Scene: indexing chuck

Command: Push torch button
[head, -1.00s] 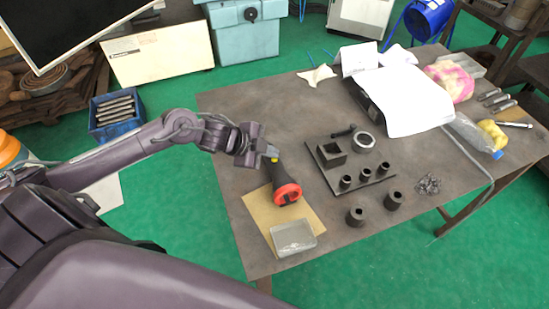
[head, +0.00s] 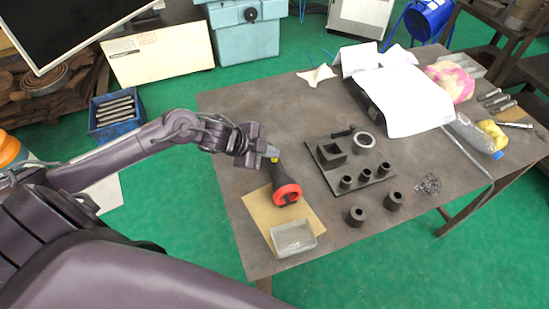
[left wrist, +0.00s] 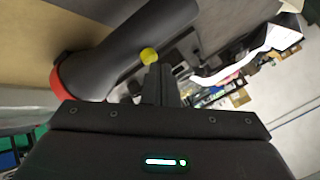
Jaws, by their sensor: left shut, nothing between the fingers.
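The torch (head: 279,182) has a black body and a red head, and lies on a tan sheet (head: 258,211) near the table's left edge. Its red head points toward the front. A yellow button (head: 274,159) shows on the torch by my fingertips. My left gripper (head: 268,152) is shut and empty at the torch's far end. In the left wrist view the shut fingers (left wrist: 160,84) end right beside the yellow button (left wrist: 148,56). I cannot tell whether they touch it. The torch body (left wrist: 120,50) runs diagonally there. My right gripper is not in view.
A clear box (head: 293,238) stands in front of the torch. A dark fixture plate (head: 350,167) with a square block and several cylinders lies to the right. Two loose dark cylinders (head: 356,215) stand in front of it. White papers (head: 405,100) lie farther back.

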